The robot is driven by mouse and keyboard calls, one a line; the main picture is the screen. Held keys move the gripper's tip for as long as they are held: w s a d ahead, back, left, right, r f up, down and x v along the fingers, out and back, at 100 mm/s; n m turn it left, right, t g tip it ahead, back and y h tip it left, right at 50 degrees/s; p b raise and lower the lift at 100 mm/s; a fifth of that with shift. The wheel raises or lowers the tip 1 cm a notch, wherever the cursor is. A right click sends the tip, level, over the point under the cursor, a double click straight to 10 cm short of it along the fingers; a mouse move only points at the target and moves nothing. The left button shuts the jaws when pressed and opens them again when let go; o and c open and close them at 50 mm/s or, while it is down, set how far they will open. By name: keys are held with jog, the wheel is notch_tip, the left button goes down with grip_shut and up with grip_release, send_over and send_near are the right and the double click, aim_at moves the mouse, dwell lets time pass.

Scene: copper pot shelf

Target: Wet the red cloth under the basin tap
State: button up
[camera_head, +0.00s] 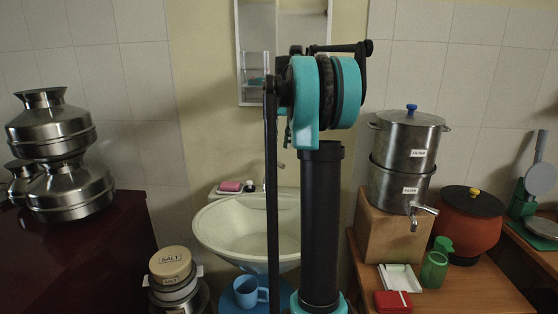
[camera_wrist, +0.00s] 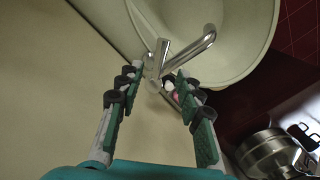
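The cream basin (camera_head: 225,225) stands against the wall, partly covered by my arm in the head view; it also shows in the wrist view (camera_wrist: 250,60). The chrome tap (camera_wrist: 190,53) reaches over the basin rim in the wrist view. My gripper (camera_wrist: 159,74) is open, its two fingers apart and pointing at the tap base, with nothing visibly held. I cannot tell whether it touches the tap. A flat red item (camera_head: 393,302) lies at the front of the wooden counter; I cannot tell whether it is the cloth.
Pink soap (camera_head: 230,186) sits at the basin's back left. A blue mug (camera_head: 248,292) is below the basin. Salt tins (camera_head: 171,265) stand at lower left. A steel filter (camera_head: 408,140), green cup (camera_head: 434,270) and orange pot (camera_head: 468,225) are at right. Steel pots (camera_head: 70,185) are at left.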

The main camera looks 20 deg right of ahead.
aim_at(276, 164)
jog(key=f, duration=0.6)
jog(key=shift+s+a+f, duration=0.15)
jog(key=shift+a+f, duration=0.2)
jog(key=shift+c, duration=0.6)
grip_shut()
